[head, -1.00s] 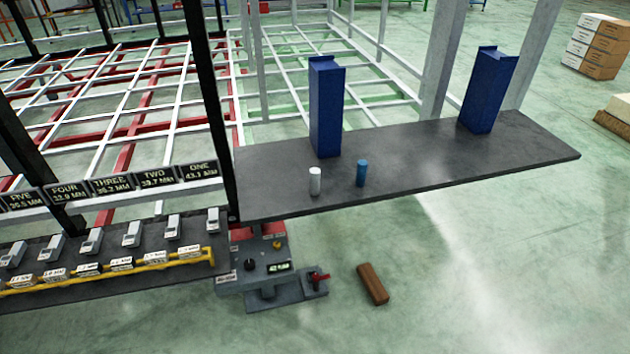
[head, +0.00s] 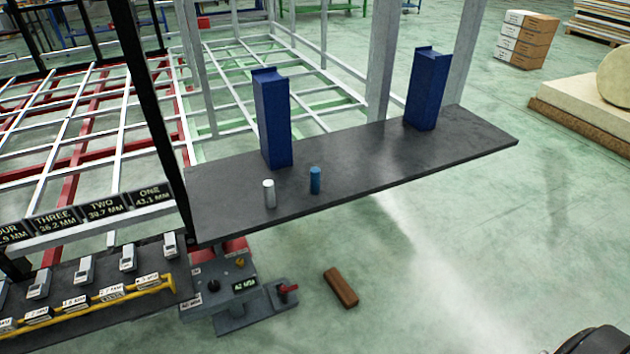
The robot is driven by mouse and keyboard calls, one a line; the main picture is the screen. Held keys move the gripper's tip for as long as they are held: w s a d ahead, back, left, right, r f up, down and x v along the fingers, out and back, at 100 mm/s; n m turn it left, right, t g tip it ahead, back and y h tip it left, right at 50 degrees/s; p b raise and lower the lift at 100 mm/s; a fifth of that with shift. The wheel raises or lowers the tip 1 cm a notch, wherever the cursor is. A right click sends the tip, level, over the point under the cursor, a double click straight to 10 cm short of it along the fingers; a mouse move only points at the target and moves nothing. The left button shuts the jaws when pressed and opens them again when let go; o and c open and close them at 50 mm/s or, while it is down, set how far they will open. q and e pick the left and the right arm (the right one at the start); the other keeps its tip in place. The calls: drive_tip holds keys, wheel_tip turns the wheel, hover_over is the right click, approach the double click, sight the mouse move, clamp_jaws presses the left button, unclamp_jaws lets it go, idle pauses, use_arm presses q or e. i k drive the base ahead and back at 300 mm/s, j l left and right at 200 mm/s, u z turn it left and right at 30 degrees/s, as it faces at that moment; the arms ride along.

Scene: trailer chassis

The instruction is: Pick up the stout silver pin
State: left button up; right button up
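The stout silver pin (head: 269,194) stands upright on the dark grey shelf (head: 370,170), near its front left part. A blue pin (head: 315,180) of similar size stands upright to its right, apart from it. Neither of my grippers can be made out in the head view. A dark rounded shape is cut off at the bottom right corner, and I cannot tell what part it is. Nothing touches the silver pin except the shelf.
Two tall blue blocks (head: 272,120) (head: 428,88) stand on the shelf behind the pins. A grey control box (head: 225,290) with a red handle sits below the shelf's left end. A brown block (head: 341,288) lies on the floor. A labelled rack (head: 95,265) is at left.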

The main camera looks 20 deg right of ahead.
sight(270, 197)
drive_tip(key=i+l+u, duration=0.1)
drive_tip(key=l, duration=0.25)
drive_tip(key=i+l+u, duration=0.1)
drive_tip(key=i+l, duration=0.2)
drive_tip(key=i+l+u, duration=0.1)
drive_tip(key=l, duration=0.35)
drive_tip(key=i, duration=0.1)
